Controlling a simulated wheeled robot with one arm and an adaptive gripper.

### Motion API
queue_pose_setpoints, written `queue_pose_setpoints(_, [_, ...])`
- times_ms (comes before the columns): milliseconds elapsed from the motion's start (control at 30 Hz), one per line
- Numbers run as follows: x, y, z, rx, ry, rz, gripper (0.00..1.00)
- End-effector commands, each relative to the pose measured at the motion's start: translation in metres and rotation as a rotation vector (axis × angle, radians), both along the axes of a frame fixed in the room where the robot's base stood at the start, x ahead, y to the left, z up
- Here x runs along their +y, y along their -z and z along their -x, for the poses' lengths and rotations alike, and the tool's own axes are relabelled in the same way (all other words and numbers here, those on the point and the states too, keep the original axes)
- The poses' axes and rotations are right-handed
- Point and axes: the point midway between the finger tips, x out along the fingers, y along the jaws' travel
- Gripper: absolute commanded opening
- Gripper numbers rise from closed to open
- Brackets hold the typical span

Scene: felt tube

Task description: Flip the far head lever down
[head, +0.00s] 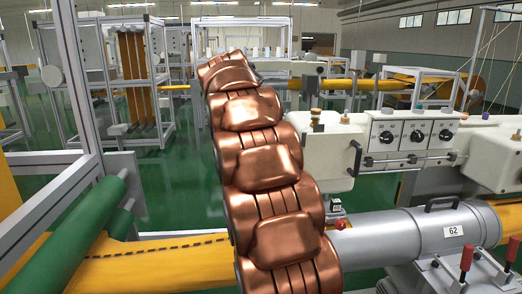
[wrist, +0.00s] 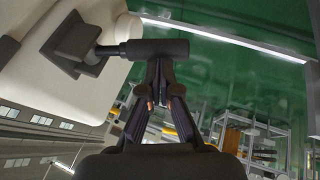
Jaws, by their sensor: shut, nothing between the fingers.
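In the wrist view a dark lever (wrist: 158,48) with a round-ended crossbar sticks out from a dark square mount (wrist: 75,45) on a cream machine head (wrist: 65,85). My gripper (wrist: 160,68) is shut and empty, its fingertips right at the crossbar's lower edge in the picture. I cannot tell whether they touch it. In the head view my copper arm rises through the middle and hides the gripper. A cream head (head: 325,150) with a dark lever (head: 357,158) on its right side stands just right of my arm. Another pale head (head: 305,68) shows farther back.
A control box (head: 412,135) with three dials adjoins the nearer head. A grey cylinder (head: 435,235) marked 62 and yellow felt (head: 165,262) cross the front. A metal frame (head: 85,90) and green roller (head: 85,222) stand left. Green floor (head: 175,185) shows between.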

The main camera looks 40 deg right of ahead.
Motion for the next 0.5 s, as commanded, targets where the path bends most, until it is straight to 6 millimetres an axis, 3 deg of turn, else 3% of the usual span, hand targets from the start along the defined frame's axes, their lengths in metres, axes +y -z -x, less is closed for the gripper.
queue_pose_setpoints(500, [0.0,0.018,-0.001,0.123,0.001,0.164,0.0])
